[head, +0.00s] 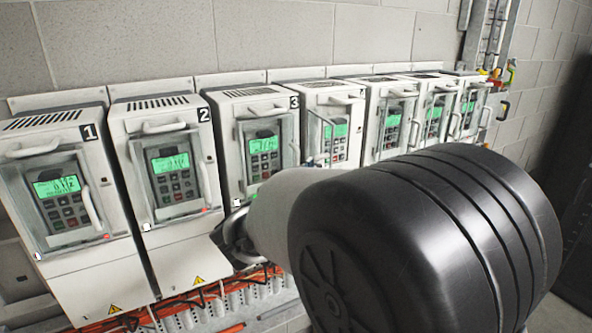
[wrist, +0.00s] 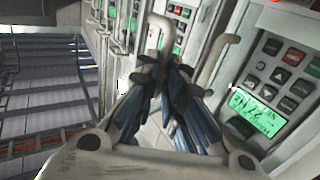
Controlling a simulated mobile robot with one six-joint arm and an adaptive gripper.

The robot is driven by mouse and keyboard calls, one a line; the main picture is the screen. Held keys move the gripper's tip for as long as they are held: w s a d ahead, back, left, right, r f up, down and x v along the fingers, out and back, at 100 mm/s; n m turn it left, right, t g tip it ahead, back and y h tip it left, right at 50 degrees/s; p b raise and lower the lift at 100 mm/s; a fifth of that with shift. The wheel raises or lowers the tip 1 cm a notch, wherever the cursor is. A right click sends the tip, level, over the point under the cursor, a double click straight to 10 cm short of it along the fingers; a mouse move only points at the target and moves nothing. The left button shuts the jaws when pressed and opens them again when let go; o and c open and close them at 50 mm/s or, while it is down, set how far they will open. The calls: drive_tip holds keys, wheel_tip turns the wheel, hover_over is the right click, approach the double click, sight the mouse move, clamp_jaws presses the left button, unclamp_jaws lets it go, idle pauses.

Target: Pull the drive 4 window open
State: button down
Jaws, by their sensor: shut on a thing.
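Drive 4 (head: 345,101) is the fourth white unit from the left in the head view. Its green display (head: 341,130) shows, but my arm hides its lower part. A second pale handle (wrist: 221,62) stands to the right, apart from the fingers. I cannot tell how far drive 4's window stands open.
Drives 1 (head: 50,125), 2 (head: 155,104) and 3 (head: 250,94) stand to the left, their windows looking closed. More drives stand to the right, with protruding handles. Orange cables (head: 190,302) run below. A keypad with green display (wrist: 258,115) is close at the wrist view's right.

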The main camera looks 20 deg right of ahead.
drive_tip(key=shift+w+r, duration=0.1)
drive_tip(key=shift+r, duration=0.35)
drive_tip(key=c, duration=2)
unclamp_jaws()
drive_tip(key=shift+w+d, duration=0.1)
drive_tip(key=shift+d, duration=0.05)
drive_tip(key=shift+c, duration=0.2)
drive_tip(key=o, duration=0.4)
drive_tip(key=shift+w+d+f, duration=0.1)
drive_tip(key=shift+w+f, duration=0.05)
drive_tip(key=shift+w, duration=0.25)
drive_tip(key=shift+c, duration=0.2)
drive_tip(key=shift+s, duration=0.1)
drive_tip(key=v, duration=1.2)
drive_tip(key=shift+f, duration=0.25)
